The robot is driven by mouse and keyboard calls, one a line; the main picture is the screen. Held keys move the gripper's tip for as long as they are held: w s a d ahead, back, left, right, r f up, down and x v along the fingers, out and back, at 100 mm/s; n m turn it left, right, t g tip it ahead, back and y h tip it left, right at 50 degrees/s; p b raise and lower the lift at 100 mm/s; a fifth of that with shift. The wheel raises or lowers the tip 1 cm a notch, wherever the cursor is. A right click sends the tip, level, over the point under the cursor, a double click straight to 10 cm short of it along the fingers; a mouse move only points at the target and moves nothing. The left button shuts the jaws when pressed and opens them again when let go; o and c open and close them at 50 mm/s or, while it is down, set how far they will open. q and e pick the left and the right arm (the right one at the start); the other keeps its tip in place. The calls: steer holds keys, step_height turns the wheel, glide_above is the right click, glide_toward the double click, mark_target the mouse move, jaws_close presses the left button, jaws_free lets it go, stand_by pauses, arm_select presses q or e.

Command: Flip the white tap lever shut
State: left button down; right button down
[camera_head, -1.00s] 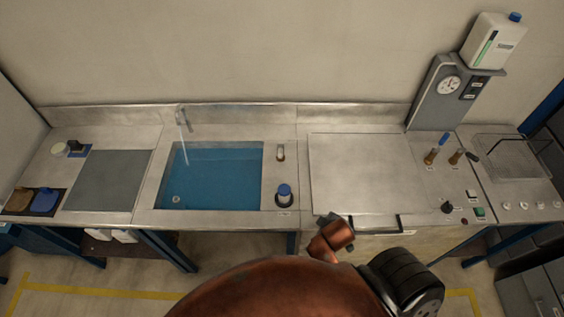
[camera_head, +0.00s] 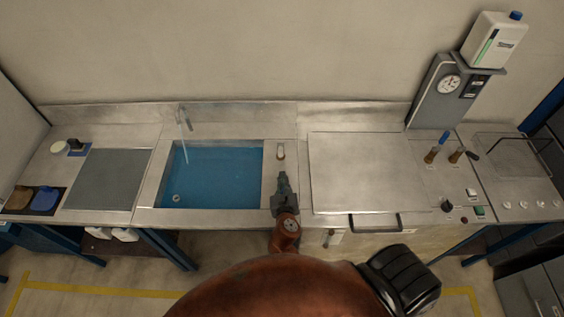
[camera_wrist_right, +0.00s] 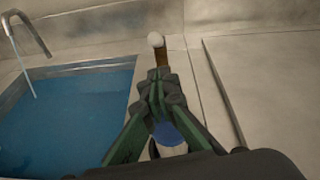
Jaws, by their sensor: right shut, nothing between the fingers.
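The white tap lever (camera_head: 280,151) stands on the steel strip right of the sink. In the wrist view its white ball end (camera_wrist_right: 156,40) sits on top of a brown stem, just beyond my fingertips. My right gripper (camera_head: 282,176) is shut and empty, reaching over the strip with its tips close in front of the lever. In the wrist view the shut fingertips (camera_wrist_right: 158,76) overlap the foot of the stem, so I cannot tell whether they touch. A tap spout (camera_head: 182,113) runs water into the sink. My left gripper is not in view.
The blue-filled sink (camera_head: 152,188) lies left of my gripper. A blue-capped item (camera_wrist_right: 168,133) stands beneath my fingers. A flat steel lid (camera_head: 360,170) with a front handle (camera_head: 375,224) is on the right. Two brown-based levers (camera_head: 432,155) stand farther right.

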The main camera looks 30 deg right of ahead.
mark_target(281, 150)
steer(key=shift+w, duration=0.1)
steer(key=x, duration=1)
steer(key=shift+r, duration=0.1)
stand_by(0.4)
